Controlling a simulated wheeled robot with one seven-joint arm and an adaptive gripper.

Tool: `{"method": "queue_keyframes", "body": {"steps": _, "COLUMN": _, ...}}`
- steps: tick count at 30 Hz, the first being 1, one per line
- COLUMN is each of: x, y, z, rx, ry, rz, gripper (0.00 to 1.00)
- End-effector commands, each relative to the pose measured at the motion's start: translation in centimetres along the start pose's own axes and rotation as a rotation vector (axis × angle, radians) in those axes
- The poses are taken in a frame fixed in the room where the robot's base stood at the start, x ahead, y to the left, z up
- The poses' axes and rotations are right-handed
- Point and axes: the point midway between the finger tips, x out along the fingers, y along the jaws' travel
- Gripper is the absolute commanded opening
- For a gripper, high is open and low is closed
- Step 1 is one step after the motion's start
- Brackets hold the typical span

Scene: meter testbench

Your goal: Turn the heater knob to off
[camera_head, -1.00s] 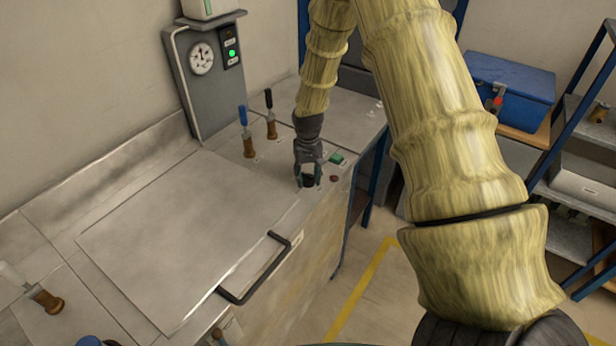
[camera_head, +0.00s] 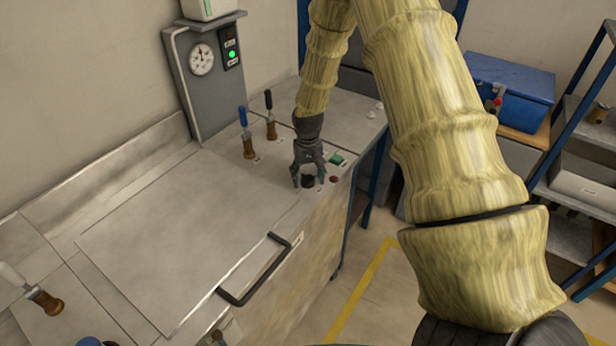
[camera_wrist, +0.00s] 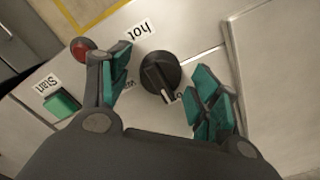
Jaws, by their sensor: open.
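The heater knob (camera_wrist: 160,74) is a round black knob with a pale pointer line on the bench panel. Its pointer line faces the lower right in the wrist view, towards a label partly hidden by the knob and a finger. A "hot" label (camera_wrist: 139,30) sits above the knob in that view. In the head view the knob (camera_head: 308,181) is at the front right of the bench. My gripper (camera_wrist: 160,85) is open, with one teal-padded finger on each side of the knob and visible gaps between. In the head view my gripper (camera_head: 308,180) is at the knob.
A green Start button (camera_wrist: 62,103) and a red button (camera_wrist: 80,48) lie beside the left finger. Valves with blue (camera_head: 245,130) and black (camera_head: 270,115) handles stand behind. A black bar handle (camera_head: 262,270) runs along the bench front. A gauge panel (camera_head: 203,75) shows a green light.

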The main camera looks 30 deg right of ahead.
Motion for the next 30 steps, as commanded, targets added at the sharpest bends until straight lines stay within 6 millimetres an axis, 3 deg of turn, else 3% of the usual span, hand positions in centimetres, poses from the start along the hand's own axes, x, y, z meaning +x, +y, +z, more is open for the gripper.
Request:
{"method": "queue_keyframes", "body": {"steps": 5, "x": -1.6, "y": 0.0, "z": -0.1, "rx": 0.0, "ry": 0.002, "rz": 0.0, "gripper": 0.63}}
{"method": "queue_keyframes", "body": {"steps": 21, "x": -10.1, "y": 0.0, "z": -0.1, "rx": 0.0, "ry": 0.003, "rz": -0.001, "gripper": 0.63}}
{"method": "queue_keyframes", "body": {"steps": 30, "x": -11.8, "y": 0.1, "z": -0.1, "rx": 0.0, "ry": 0.001, "rz": 0.0, "gripper": 0.63}}
